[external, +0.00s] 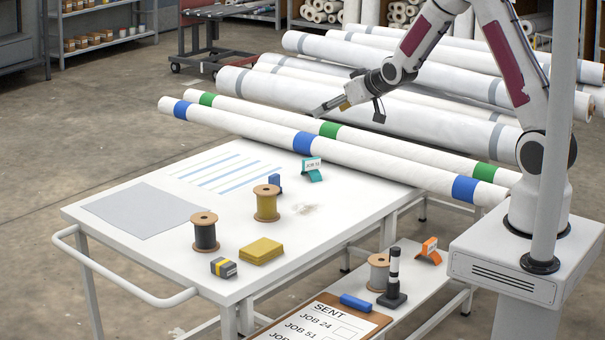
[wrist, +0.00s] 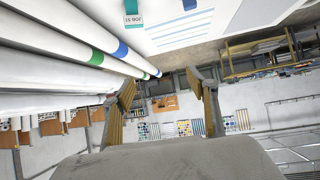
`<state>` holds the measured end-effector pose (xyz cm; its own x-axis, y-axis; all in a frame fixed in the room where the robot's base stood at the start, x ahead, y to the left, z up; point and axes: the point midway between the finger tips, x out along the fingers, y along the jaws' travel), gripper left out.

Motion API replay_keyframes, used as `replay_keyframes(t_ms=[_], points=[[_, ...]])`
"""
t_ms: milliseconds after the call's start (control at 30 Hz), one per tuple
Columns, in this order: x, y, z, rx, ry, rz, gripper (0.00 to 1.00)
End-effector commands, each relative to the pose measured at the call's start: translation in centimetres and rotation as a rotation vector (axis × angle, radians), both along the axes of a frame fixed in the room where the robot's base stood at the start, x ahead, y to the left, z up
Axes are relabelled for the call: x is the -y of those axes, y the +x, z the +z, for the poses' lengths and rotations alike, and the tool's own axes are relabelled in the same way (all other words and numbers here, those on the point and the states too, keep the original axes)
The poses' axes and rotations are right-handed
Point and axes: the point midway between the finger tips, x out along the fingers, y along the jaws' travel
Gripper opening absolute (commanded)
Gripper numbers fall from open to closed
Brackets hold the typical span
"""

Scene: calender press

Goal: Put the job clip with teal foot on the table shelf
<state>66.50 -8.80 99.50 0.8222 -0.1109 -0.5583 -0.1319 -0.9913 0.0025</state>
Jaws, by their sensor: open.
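The job clip with teal foot (external: 312,169) stands on the table top near its back edge, by the fabric rolls. Its white card shows a job number. In the wrist view the clip (wrist: 133,14) is at the top edge, partly cut off. My gripper (external: 324,108) is above the rolls, behind and higher than the clip, apart from it. In the wrist view its two fingers (wrist: 162,84) are spread with nothing between them. The table shelf (external: 428,276) is the lower white surface at the right, below the table top.
On the shelf are an orange-footed clip (external: 430,250), a spool (external: 378,272) and a dark stamp-like piece (external: 393,285). The table top (external: 330,225) holds two spools, a blue block (external: 275,183) and yellow cloths (external: 261,251). Long white rolls (external: 370,157) lie behind the table.

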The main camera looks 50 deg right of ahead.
Motion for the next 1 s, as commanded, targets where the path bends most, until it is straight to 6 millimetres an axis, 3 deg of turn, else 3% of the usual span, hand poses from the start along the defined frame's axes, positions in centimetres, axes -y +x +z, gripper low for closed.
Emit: replay_keyframes(t_ms=[500, 1000], points=[[3.0, 4.9, -8.6, 0.109, -0.015, -0.031, 0.58], [5.3, 6.4, -16.7, 0.216, -0.033, -0.058, 0.58]])
